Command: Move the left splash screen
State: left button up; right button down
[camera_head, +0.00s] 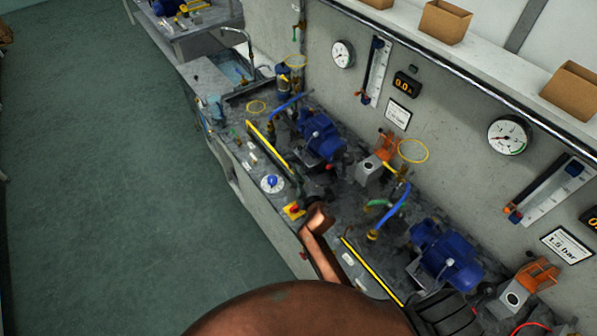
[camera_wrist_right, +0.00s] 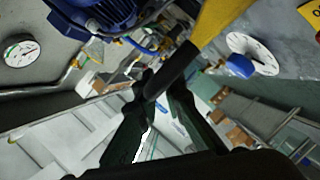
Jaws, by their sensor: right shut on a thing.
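The left splash screen (camera_head: 267,145) shows as a long yellow edge with a dark border along the front of the bench in the head view. My right arm reaches over the bench from the bottom, and its gripper is small and dark in that view. In the right wrist view the dark fingers of my right gripper (camera_wrist_right: 150,86) are shut on the black end of a yellow bar, which I take for the screen's edge (camera_wrist_right: 208,32). The screen's clear panel is hard to make out. My left gripper is not in view.
A second yellow edge (camera_head: 372,272) runs along the nearer station. Blue pump motors (camera_head: 322,135) (camera_head: 450,260) stand behind the edges. Gauges hang on the wall; the floor at left is clear.

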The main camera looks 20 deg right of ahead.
dwell(0.6)
notch_tip(320, 180, down, 5)
jog(key=b, duration=0.4)
jog(key=shift+r, duration=0.25)
jog(key=c, duration=2)
grip_release()
jog(key=shift+r, duration=0.1)
jog(key=shift+c, duration=0.2)
jog(key=shift+s, duration=0.1)
jog(key=shift+s, duration=0.4)
jog(key=v, duration=1.1)
